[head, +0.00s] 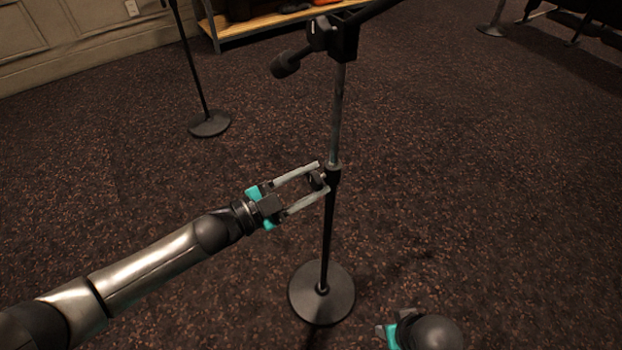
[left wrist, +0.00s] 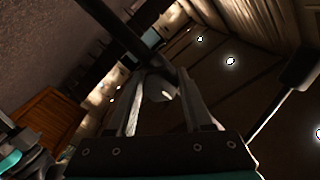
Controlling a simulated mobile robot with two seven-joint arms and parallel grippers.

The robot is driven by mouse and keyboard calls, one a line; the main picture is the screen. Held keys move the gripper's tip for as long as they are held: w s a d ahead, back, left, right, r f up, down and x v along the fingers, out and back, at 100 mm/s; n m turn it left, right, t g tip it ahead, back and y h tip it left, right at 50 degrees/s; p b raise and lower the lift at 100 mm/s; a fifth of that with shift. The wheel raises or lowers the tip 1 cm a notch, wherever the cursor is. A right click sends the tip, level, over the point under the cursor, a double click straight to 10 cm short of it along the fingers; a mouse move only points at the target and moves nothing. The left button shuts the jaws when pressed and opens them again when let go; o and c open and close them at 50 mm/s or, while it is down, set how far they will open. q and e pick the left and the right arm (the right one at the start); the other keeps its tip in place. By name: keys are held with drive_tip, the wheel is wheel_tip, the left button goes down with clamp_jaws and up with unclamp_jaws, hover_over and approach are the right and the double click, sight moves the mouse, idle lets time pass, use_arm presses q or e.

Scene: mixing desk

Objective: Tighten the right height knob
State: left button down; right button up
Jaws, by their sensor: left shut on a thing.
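A black microphone stand with a round base (head: 321,293) stands upright in the middle of the head view. Its grey upper tube (head: 338,115) goes into a black lower tube (head: 327,235). The small dark height knob (head: 318,180) sits on the left side of the collar where the tubes meet. My left gripper (head: 322,178) reaches in from the left and is shut on the knob, one finger on each side. In the left wrist view the knob (left wrist: 159,86) shows between the fingers. My right gripper (head: 390,335) shows only partly at the bottom edge; its fingertips are unclear.
A second stand with a round base (head: 210,124) is at the back left. A boom joint with a dark handle (head: 286,65) tops the near stand. A low wooden shelf (head: 265,20) stands at the back. The carpet (head: 480,190) to the right is clear.

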drive_tip(key=shift+f, duration=0.1)
idle(0.3)
use_arm(q)
drive_tip(key=shift+c, duration=1.5)
unclamp_jaws()
drive_tip(key=shift+s+a, duration=0.2)
drive_tip(key=shift+a, duration=0.05)
drive_tip(key=p+v, duration=0.3)
drive_tip(key=v, duration=1.1)
drive_tip(key=shift+s+a+p, duration=0.2)
drive_tip(key=shift+a+p, duration=0.1)
drive_tip(key=shift+p, duration=0.1)
use_arm(e)
drive_tip(key=s+d+f+g, duration=0.1)
drive_tip(key=s+f, duration=0.2)
drive_tip(key=f, duration=0.4)
drive_tip(key=shift+s+d, duration=0.25)
drive_tip(key=shift+s, duration=0.1)
